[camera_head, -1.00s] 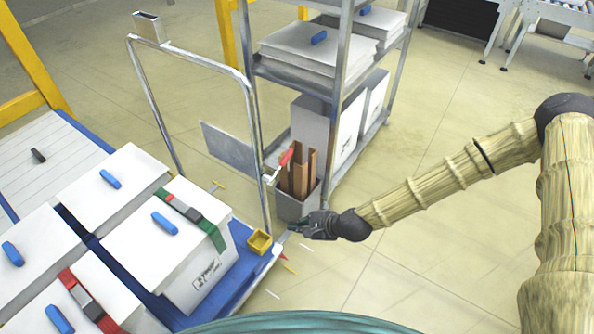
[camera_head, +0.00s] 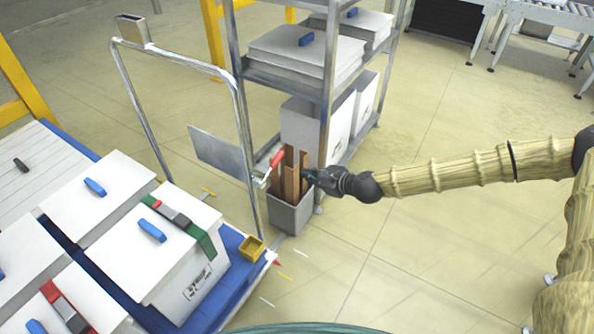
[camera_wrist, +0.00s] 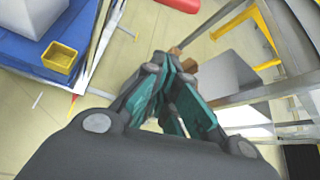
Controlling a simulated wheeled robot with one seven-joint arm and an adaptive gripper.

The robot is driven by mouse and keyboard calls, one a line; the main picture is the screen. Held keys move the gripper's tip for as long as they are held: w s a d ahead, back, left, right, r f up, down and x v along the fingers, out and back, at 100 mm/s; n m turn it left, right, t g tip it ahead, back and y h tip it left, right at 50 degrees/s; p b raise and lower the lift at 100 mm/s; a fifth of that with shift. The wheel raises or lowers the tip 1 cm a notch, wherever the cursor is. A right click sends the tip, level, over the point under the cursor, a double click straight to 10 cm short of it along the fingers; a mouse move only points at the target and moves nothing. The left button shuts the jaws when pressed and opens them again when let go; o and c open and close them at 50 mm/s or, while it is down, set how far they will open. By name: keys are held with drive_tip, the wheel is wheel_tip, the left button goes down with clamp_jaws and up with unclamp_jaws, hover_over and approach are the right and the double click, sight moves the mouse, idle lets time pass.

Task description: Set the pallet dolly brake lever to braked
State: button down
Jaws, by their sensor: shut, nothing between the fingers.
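The brake lever (camera_head: 276,159) has a red grip and a pale metal mount on the upright of the dolly's handle frame. Its grip is tilted, pointing up and to the right. The pallet dolly (camera_head: 232,240) has a blue deck and stands at the left. My gripper (camera_head: 309,176) is shut and empty, right of the lever and a little lower, in front of the brown boards. It appears apart from the lever. In the wrist view, my gripper's teal fingers (camera_wrist: 172,64) are close together. A red piece shows at that view's top edge; I cannot tell whether it is the lever.
A grey bin (camera_head: 290,213) with upright brown boards (camera_head: 291,172) stands beside the lever. A metal shelf rack (camera_head: 328,95) with white boxes rises behind it. White strapped boxes (camera_head: 160,255) and a small yellow bin (camera_head: 252,248) sit on the dolly.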

drive_tip(key=w+a+f+p, duration=0.1)
drive_tip(key=w+a, duration=0.4)
drive_tip(key=a, duration=0.2)
drive_tip(key=shift+w, duration=0.3)
drive_tip(key=shift+a, duration=0.1)
idle(0.3)
